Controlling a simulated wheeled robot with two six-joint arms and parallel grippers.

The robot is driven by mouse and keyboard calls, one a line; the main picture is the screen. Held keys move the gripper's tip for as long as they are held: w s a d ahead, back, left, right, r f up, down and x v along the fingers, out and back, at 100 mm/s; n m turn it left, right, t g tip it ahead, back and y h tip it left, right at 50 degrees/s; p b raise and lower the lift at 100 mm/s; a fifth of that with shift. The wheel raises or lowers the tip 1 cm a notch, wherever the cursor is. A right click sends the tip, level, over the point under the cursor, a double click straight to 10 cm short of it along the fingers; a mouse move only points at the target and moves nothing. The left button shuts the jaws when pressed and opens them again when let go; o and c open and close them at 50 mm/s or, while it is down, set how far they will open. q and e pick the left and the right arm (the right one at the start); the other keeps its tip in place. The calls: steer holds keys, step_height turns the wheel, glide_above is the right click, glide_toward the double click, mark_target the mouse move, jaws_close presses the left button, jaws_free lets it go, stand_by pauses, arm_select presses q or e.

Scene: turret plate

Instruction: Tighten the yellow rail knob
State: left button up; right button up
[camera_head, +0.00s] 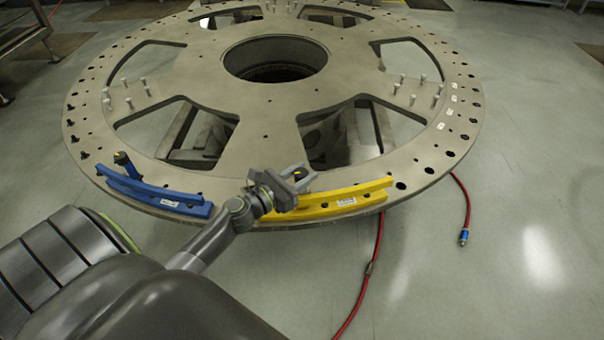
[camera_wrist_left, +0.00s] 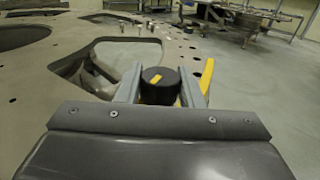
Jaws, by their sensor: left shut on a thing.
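The yellow rail (camera_head: 335,203) lies along the near rim of the round grey turret plate (camera_head: 200,62). Its knob (camera_wrist_left: 160,84) is black with a yellow mark on top, seen in the left wrist view between my fingers. My left gripper (camera_head: 299,175) is over the left part of the yellow rail and is shut on the knob, one finger on each side. In the left wrist view a strip of the yellow rail (camera_wrist_left: 207,76) shows behind the right finger. The knob's lower part is hidden. My right gripper is not in view.
A blue rail (camera_head: 150,192) with its own upright knob (camera_head: 125,162) sits on the rim to the left. The plate has large cut-outs and several upright pins. A red hose (camera_head: 372,265) and its blue-tipped end (camera_head: 463,237) lie on the floor at right.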

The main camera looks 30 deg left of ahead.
arm_select(q)
steer(key=c, duration=0.4)
steer(key=shift+f+m+h+b, duration=0.1)
steer(key=shift+m+h+b, duration=0.2)
steer(key=shift+h+b, duration=0.2)
steer(key=shift+m+g+h, duration=0.4)
steer(key=shift+m+h, duration=0.1)
steer(key=shift+h, duration=0.2)
steer(key=o, duration=1)
